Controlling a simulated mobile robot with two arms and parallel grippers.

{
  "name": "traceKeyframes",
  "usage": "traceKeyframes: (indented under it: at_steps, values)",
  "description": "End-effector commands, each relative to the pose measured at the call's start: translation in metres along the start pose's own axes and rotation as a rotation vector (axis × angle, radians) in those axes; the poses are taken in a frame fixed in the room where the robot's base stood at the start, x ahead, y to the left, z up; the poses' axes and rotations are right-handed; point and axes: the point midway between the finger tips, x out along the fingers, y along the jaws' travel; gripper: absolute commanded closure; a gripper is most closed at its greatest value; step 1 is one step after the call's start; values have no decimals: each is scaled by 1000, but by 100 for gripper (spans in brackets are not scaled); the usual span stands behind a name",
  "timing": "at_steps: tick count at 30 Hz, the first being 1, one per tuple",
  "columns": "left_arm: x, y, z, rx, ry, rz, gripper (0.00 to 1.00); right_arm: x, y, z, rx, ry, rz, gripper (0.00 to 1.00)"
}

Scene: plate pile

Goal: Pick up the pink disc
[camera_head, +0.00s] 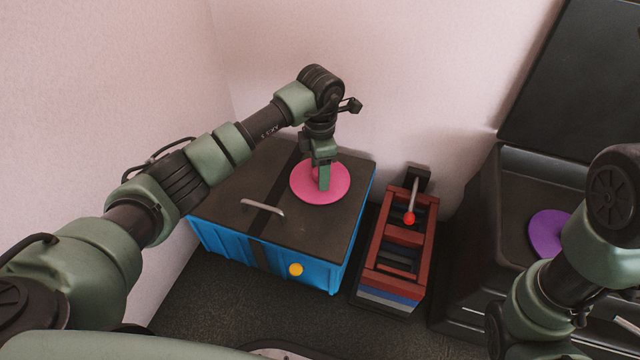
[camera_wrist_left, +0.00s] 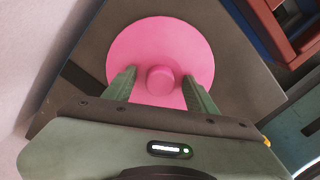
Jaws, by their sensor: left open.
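The pink disc (camera_head: 339,187) lies flat on the dark lid of a blue box (camera_head: 270,250), near its back right. In the left wrist view the disc (camera_wrist_left: 160,42) has a round pink knob (camera_wrist_left: 160,79) at its middle. My left gripper (camera_head: 323,184) is over the disc, pointing down. In the wrist view its two open fingers (camera_wrist_left: 160,88) stand on either side of the knob, with gaps between. I cannot tell whether the fingertips touch the disc. My right arm shows at the right edge of the head view, but its gripper is not visible.
A metal handle (camera_head: 262,207) stands on the lid in front of the disc. A red and blue frame with a red-knobbed lever (camera_head: 408,217) stands right of the box. A purple disc (camera_head: 548,233) lies on a black unit (camera_head: 480,215) farther right. Walls close off the left and back.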

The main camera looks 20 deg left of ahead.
Motion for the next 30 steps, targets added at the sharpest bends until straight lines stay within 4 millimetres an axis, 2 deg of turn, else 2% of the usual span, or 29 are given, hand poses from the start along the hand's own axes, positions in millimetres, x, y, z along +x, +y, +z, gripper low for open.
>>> traceKeyframes:
  at_steps: [7, 8, 13, 14, 23, 28, 30]
  values:
    - [1, 0, 0, 0, -1, 0, 43, 2, 0, -1, -1, 4, -1, 67]
    - [1, 0, 0, 0, -1, 0, 49, 2, 0, -1, -1, 4, -1, 67]
    - [1, 0, 0, 1, -1, 0, 96, 2, 0, -1, 0, 4, -1, 67]
    - [1, 0, 0, 1, -1, 0, 100, 2, 0, -1, 0, 4, -2, 67]
    - [-1, 0, 1, 1, -2, 0, 100, 3, 0, -1, 0, 5, -2, 67]
    - [-14, 0, 1, 2, -2, 0, 100, 7, 2, 2, 1, 5, 1, 67]
    - [-25, 0, 1, 2, -2, 2, 100, -3, 5, 15, 5, -40, 14, 67]
